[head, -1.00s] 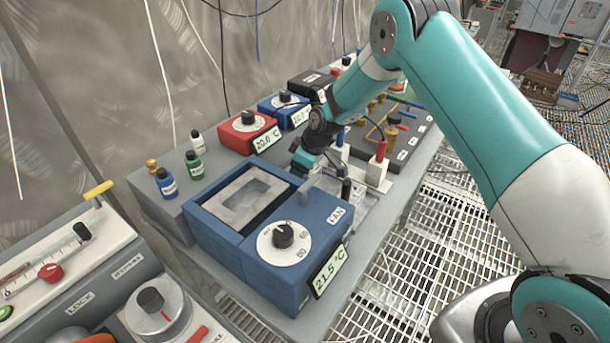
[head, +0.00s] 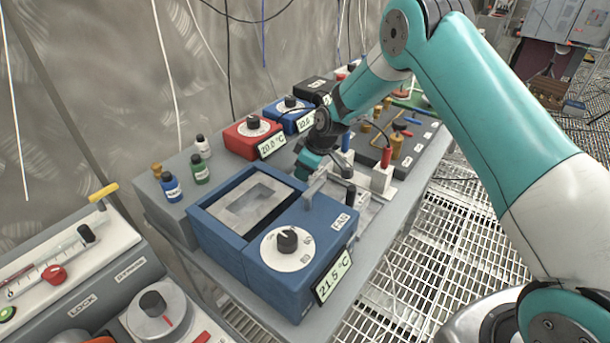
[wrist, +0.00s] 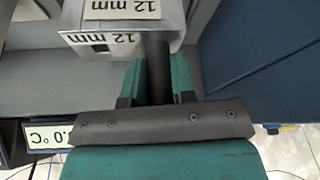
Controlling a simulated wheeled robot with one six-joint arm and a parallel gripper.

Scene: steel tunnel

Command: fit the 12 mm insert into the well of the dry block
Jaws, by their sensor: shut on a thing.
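The dry block (head: 222,245) is a blue box with a dial and a 21.5 °C display, in the middle of the head view. Its grey metal well (head: 246,203) is open and empty at the back left of its top. My gripper (head: 308,166) is just beyond the block's far right edge. In the wrist view, the teal fingers of my gripper (wrist: 158,82) are shut on a dark post. The post meets a metal 12 mm insert (wrist: 165,20) with two "12 mm" labels. I cannot make out the insert in the head view, and its underside is hidden.
A grey upright handle (head: 316,188) stands at the block's right edge. Small bottles (head: 200,168) stand behind left. Red (head: 250,135) and blue (head: 290,108) boxes with dials stand further back. A pale tray (head: 368,212) lies right of the block.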

